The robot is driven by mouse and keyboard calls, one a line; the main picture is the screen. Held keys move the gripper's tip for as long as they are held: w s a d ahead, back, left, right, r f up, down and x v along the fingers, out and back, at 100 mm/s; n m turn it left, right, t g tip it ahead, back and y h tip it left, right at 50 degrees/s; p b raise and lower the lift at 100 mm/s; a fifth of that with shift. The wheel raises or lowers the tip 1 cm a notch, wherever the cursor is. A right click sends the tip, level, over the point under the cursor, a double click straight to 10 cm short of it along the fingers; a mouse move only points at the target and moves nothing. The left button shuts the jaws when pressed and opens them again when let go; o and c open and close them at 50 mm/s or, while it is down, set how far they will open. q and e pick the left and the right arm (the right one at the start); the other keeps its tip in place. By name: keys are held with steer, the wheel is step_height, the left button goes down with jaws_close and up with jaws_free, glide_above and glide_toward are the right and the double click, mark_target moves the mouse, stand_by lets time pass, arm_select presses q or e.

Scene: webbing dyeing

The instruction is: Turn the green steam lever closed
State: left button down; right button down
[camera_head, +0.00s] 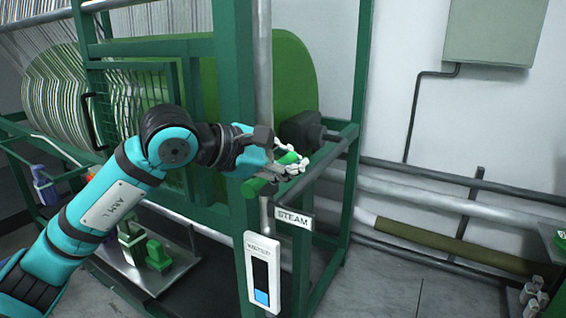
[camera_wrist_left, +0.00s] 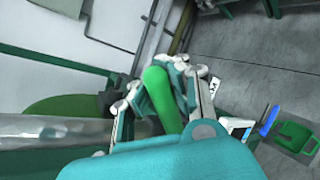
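The green steam lever (camera_head: 289,158) sticks out by the green frame post, just above a small sign reading STEAM (camera_head: 294,217). My left gripper (camera_head: 290,167) is at the lever, and its fingers hide part of it. In the left wrist view the lever's rounded green handle (camera_wrist_left: 161,98) lies between the two fingers (camera_wrist_left: 158,80), which are closed in on both sides of it. The lever's lower end is hidden behind the teal gripper body. My right gripper is not in view.
A green machine frame (camera_head: 237,60) stands around my left gripper. A white level gauge (camera_head: 262,272) with blue at its bottom hangs below the sign. Pipes (camera_head: 440,198) run along the wall at right. Bottles (camera_head: 45,186) stand at the left.

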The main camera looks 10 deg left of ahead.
arm_select(q)
step_height(320, 180, down, 8)
steer(key=s+d+m+t+y+b, duration=0.1)
steer(key=m+y+b, duration=0.3)
steer(key=b, duration=0.6)
steer(key=shift+s+d+m+y, duration=0.15)
steer(key=shift+d+m+y, duration=0.25)
steer(key=shift+d+y, duration=0.4)
